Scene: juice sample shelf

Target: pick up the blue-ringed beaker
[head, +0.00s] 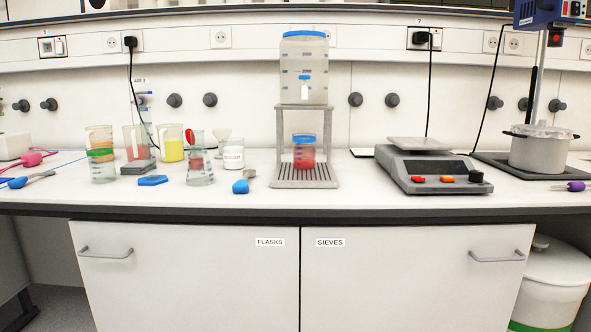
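The blue-ringed beaker (304,154) stands upright on the slatted base of a grey stand (333,145). It has a blue band at its rim and holds red liquid. A clear tank (303,66) with a blue rim and a blue-and-white tap (304,88) sits on top of the stand, directly above the beaker. The stand's posts rise on both sides of the beaker, and its front is open. Neither of my grippers shows in the head view.
Left of the stand are several glass vessels, including a green-ringed beaker (101,166) and a conical flask (200,178). A blue-handled scoop (241,186) lies near the stand. A balance (431,172) and a metal pot (540,150) stand right. The bench front (350,192) before the stand is clear.

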